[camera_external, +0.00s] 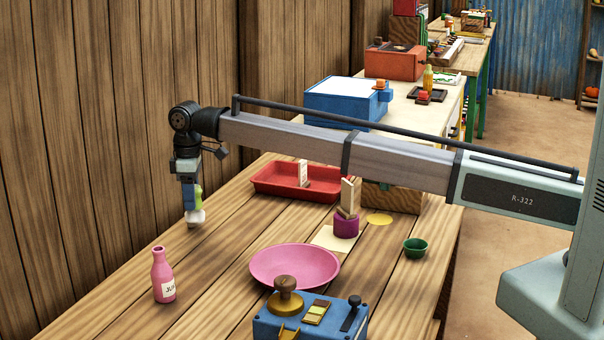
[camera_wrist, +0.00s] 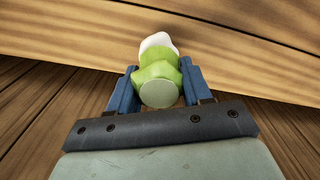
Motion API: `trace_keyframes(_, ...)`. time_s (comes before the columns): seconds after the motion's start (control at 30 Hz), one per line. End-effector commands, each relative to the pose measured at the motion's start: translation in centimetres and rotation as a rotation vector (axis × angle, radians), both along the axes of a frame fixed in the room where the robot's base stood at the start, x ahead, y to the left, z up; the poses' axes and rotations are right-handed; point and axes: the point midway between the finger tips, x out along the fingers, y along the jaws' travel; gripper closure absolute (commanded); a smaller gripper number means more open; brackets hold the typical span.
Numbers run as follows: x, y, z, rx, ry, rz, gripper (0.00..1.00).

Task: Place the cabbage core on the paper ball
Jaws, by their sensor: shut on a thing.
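The cabbage core (camera_wrist: 160,90) is a light green, lumpy piece with a pale round end. It sits between the blue fingers of my gripper (camera_wrist: 157,84), which is shut on it. In the outside view my gripper (camera_external: 192,198) hangs down at the table's far left, and the green core (camera_external: 199,199) shows partly behind a finger. A white lump, apparently the paper ball (camera_external: 195,217), is directly below the core; it also shows past the core in the wrist view (camera_wrist: 158,41). The core appears to touch it or nearly so; I cannot tell which.
A pink bottle (camera_external: 163,277) stands on the wooden table (camera_external: 215,265) at front left. A pink plate (camera_external: 294,283), red tray (camera_external: 263,181), purple cup (camera_external: 346,228), green bowl (camera_external: 415,248) and blue box (camera_external: 262,328) are to the right. A plank wall (camera_external: 90,130) rises close behind my gripper.

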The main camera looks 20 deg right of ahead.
Motion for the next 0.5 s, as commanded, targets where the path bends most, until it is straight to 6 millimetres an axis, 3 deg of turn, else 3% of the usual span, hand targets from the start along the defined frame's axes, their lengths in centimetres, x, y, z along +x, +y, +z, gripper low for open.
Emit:
trace_keyframes(0.1,0.00,-0.01,-0.96,0.001,0.000,0.000,0.81)
trace_keyframes(0.47,0.00,0.00,-1.24,0.001,0.000,0.000,0.81)
trace_keyframes(0.5,0.00,0.01,-1.30,0.001,0.000,0.000,0.50)
